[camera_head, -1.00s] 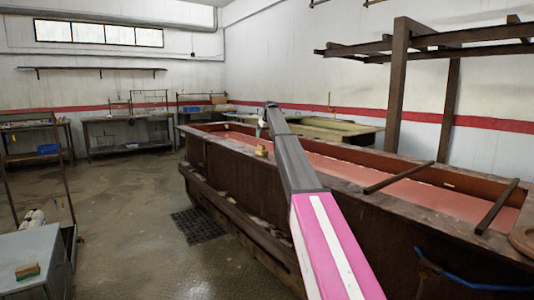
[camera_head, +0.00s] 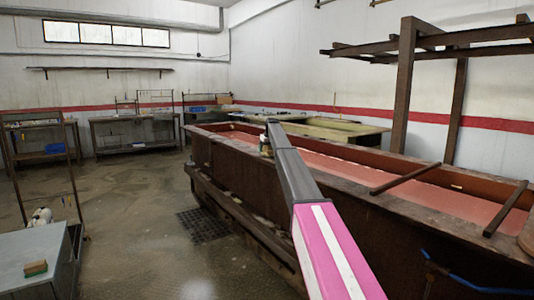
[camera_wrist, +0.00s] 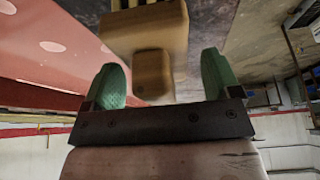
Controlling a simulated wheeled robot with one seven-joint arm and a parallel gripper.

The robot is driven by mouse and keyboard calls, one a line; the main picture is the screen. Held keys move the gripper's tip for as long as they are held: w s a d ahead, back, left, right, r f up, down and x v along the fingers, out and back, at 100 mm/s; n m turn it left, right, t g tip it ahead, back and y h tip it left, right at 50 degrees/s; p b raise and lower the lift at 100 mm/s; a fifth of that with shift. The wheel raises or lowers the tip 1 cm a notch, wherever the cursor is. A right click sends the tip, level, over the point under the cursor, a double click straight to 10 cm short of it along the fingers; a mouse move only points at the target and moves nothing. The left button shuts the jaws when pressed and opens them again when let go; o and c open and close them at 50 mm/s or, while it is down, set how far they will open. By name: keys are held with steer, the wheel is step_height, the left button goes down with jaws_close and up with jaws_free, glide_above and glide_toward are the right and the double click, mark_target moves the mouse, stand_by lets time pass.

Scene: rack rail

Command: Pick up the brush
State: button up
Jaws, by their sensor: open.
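The brush (camera_wrist: 145,30) is a tan wooden piece with a broad block and a narrower handle end (camera_wrist: 153,75), seen in the wrist view. It lies on the rim of the long vat. My gripper (camera_wrist: 160,64) is open, and its two green fingers stand on either side of the narrow end with a gap at each side. In the head view my gripper (camera_head: 265,146) is small at the far end of my arm, at the vat's edge. It and my arm mostly hide the brush there.
The long brown vat (camera_head: 290,208) with a reddish surface inside runs along the right. Two bars (camera_head: 405,178) lie across it. A grey cabinet (camera_head: 40,250) at lower left carries a small brown and green block (camera_head: 36,268). The floor between is mostly open, with a dark grate (camera_head: 203,225).

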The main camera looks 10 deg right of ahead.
steer(key=c, duration=1.1)
steer(key=shift+r, duration=0.1)
